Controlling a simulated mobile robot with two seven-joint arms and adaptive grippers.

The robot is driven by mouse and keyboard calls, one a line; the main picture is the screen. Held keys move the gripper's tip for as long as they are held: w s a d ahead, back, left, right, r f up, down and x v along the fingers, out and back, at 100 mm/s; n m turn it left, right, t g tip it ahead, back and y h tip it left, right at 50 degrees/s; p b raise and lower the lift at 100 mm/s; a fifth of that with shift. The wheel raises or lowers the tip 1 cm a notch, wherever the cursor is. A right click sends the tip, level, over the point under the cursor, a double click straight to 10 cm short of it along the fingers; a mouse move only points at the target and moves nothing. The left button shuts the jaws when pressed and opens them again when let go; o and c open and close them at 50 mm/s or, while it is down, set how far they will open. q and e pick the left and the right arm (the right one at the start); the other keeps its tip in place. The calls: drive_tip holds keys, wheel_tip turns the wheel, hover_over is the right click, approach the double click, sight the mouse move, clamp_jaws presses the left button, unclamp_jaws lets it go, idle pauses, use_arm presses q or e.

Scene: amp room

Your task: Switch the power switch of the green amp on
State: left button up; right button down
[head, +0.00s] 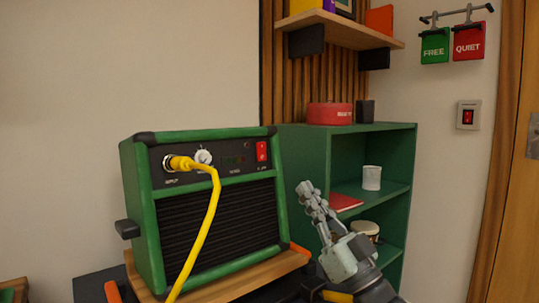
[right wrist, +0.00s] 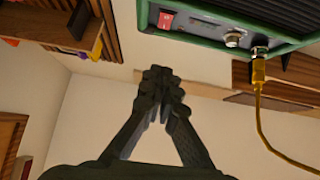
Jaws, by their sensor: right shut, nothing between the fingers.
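The green amp (head: 205,205) stands on a wooden board at the centre left of the head view. Its red power switch (head: 262,151) is at the right end of the black control panel. A yellow cable is plugged into the panel's left end. My right gripper (head: 306,190) is to the right of the amp, shut and empty, apart from the switch and lower than it. In the right wrist view the shut fingers (right wrist: 160,75) point up toward the amp panel, with the red switch (right wrist: 166,20) just beyond the tips. The switch's position is too small to tell. My left gripper is not in view.
A green shelf (head: 345,129) stands behind my right gripper, holding a white mug (head: 372,177) and a red book (head: 343,202). The yellow cable (head: 209,220) hangs across the amp's front. A red wall switch (head: 468,116) is at the far right. The space before the amp's panel is otherwise clear.

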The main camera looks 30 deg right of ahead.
sight(262, 152)
drive_tip(key=shift+h, duration=0.3)
drive_tip(key=x, duration=0.4)
drive_tip(key=w+f+p+x, duration=0.1)
drive_tip(key=x, duration=0.3)
drive_tip(key=p+x, duration=0.1)
drive_tip(key=x, duration=0.3)
drive_tip(key=shift+w+a+f, duration=0.1)
drive_tip(key=shift+w+f, duration=0.05)
drive_tip(key=shift+w, duration=0.15)
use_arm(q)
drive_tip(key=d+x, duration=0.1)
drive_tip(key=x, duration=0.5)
use_arm(e)
drive_tip(key=shift+w+f, duration=0.1)
drive_tip(key=shift+w, duration=0.35)
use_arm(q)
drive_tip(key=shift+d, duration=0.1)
